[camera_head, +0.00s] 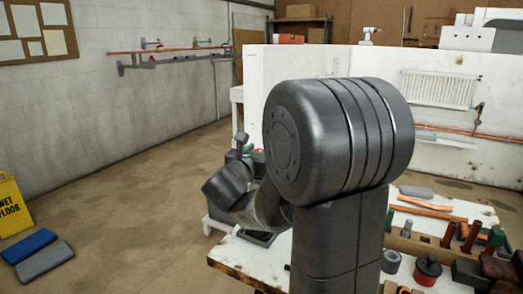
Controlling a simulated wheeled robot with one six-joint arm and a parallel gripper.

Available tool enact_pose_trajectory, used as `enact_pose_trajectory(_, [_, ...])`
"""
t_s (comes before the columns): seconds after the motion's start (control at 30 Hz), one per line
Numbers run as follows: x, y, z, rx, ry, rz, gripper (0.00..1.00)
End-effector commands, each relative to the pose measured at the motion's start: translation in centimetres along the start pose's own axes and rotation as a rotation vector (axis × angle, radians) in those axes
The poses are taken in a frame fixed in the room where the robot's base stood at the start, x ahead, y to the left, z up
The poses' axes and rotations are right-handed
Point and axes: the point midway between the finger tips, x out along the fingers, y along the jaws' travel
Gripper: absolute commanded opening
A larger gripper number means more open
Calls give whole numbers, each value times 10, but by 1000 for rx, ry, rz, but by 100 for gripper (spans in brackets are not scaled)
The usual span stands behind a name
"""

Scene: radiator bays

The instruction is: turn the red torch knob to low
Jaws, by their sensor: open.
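I cannot make out the red torch knob or the torch for certain. A small patch of red and green items (256,152) shows behind my arm at the picture's centre left, too small and covered to identify. My arm's large dark joint fills the middle of the view and hides much of the bench behind it. The arm bends down to the left, and its jaws cannot be made out.
The white workbench (222,262) carries a wooden tool rack (415,243), copper pipes (430,210) and a red pot with a black top (427,270). A radiator (437,88) hangs on the white partition. A yellow sign (12,208) and mats (30,245) occupy the left floor.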

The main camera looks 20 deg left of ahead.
Motion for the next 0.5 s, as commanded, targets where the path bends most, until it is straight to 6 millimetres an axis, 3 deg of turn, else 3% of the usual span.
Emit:
enact_pose_trajectory(0.13, [11,-1,0,0,0,-2,51])
enact_pose_trajectory(0.43, [12,0,0,0,0,0,51])
enact_pose_trajectory(0.5, [12,0,0,0,0,0,39])
